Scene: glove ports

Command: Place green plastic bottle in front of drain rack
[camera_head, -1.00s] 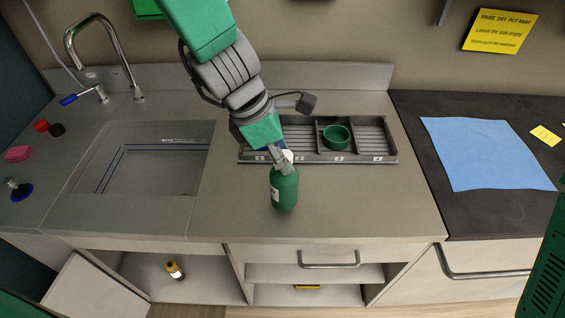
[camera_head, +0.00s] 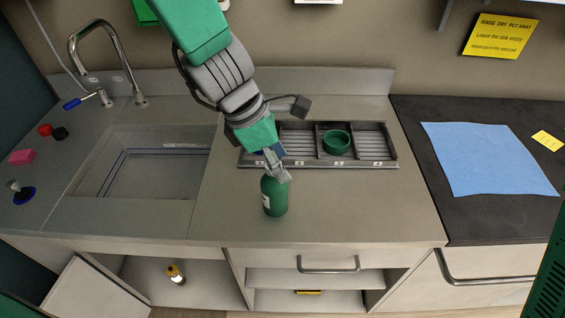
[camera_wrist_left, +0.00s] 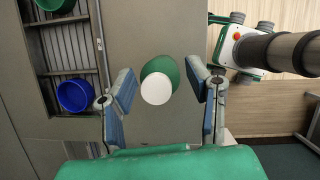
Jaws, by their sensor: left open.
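The green plastic bottle (camera_head: 274,197) stands upright on the grey counter, in front of the drain rack (camera_head: 318,164). It has a pale label on its left side. My left gripper (camera_head: 277,172) is over the bottle's top and hides its cap in the head view. In the left wrist view the bottle (camera_wrist_left: 160,68) with its white cap (camera_wrist_left: 156,89) lies between the two spread fingers of my left gripper (camera_wrist_left: 164,96), with gaps on both sides. The fingers are open. My right gripper is not in view.
A green cup (camera_head: 336,142) sits in the rack; a blue round container (camera_wrist_left: 75,96) shows there in the left wrist view. The sink (camera_head: 140,180) is left of the bottle. A blue cloth (camera_head: 487,158) lies on the dark counter. The counter right of the bottle is clear.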

